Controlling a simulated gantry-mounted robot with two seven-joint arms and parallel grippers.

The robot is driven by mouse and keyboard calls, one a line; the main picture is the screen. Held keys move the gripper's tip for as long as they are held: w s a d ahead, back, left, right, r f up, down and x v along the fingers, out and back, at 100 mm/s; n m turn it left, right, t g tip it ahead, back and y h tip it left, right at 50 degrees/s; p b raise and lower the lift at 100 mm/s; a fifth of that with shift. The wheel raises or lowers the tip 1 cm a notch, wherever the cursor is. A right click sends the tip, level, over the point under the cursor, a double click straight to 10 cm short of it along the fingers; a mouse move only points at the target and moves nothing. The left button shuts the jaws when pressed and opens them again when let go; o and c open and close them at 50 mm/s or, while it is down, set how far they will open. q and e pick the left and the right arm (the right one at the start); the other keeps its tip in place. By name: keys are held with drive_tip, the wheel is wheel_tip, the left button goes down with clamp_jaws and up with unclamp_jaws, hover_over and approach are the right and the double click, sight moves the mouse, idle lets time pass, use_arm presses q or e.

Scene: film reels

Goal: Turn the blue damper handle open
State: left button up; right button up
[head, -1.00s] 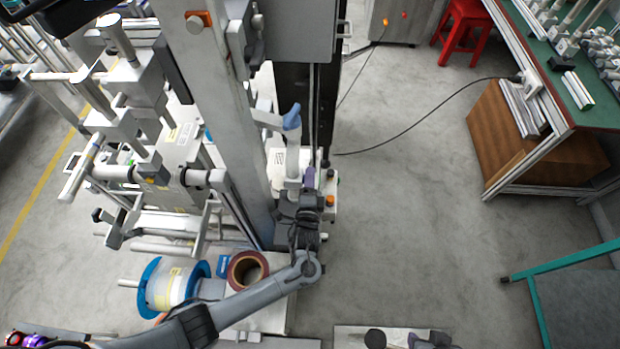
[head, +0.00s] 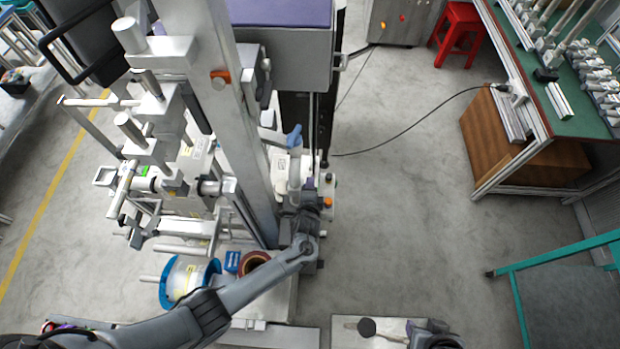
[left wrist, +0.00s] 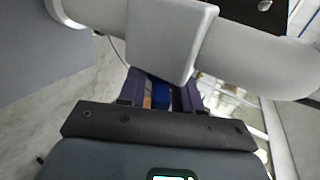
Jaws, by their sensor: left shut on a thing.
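In the left wrist view, a blue piece (left wrist: 161,96), which looks like the damper handle, sits between the purple fingers of my left gripper (left wrist: 160,92). The gripper is shut on it. A white pipe with a square collar (left wrist: 170,38) crosses close in front and hides part of the handle and fingertips. In the head view my left gripper (head: 309,184) is at the lower end of a white pipe, beside the grey column. The handle is hidden there by the gripper. A blue pipe end (head: 294,136) stands above it. My right gripper is not clearly seen.
The machine's grey column (head: 238,120) and rods stand left of the gripper. Orange buttons (head: 328,202) are close to its right. A blue reel (head: 190,280) and a brown reel (head: 255,262) lie below. Open floor lies to the right, crossed by a black cable (head: 410,138).

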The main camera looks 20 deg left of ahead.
use_arm(q)
drive_tip(key=g+p, duration=0.1)
drive_tip(key=p, duration=0.1)
drive_tip(key=g+h+p, duration=0.1)
drive_tip(key=g+p, duration=0.1)
drive_tip(key=shift+w+r+p, duration=0.1)
drive_tip(key=shift+r+p, duration=0.2)
drive_tip(key=shift+r, duration=0.05)
drive_tip(key=shift+f+g+h+p, duration=0.1)
drive_tip(key=shift+g+h+p, duration=0.35)
drive_tip(key=shift+g, duration=0.75)
drive_tip(key=shift+f+g, duration=0.1)
drive_tip(key=shift+g, duration=0.2)
drive_tip(key=shift+f+g+h, duration=0.15)
drive_tip(key=shift+g+h, duration=0.1)
drive_tip(key=shift+g, duration=0.55)
drive_tip(key=shift+f+g+h+b, duration=0.1)
drive_tip(key=shift+g+h+b, duration=0.5)
drive_tip(key=shift+g, duration=0.7)
use_arm(e)
drive_tip(key=shift+r, duration=2.7)
use_arm(q)
drive_tip(key=o, duration=0.7)
use_arm(e)
drive_tip(key=shift+d, duration=0.1)
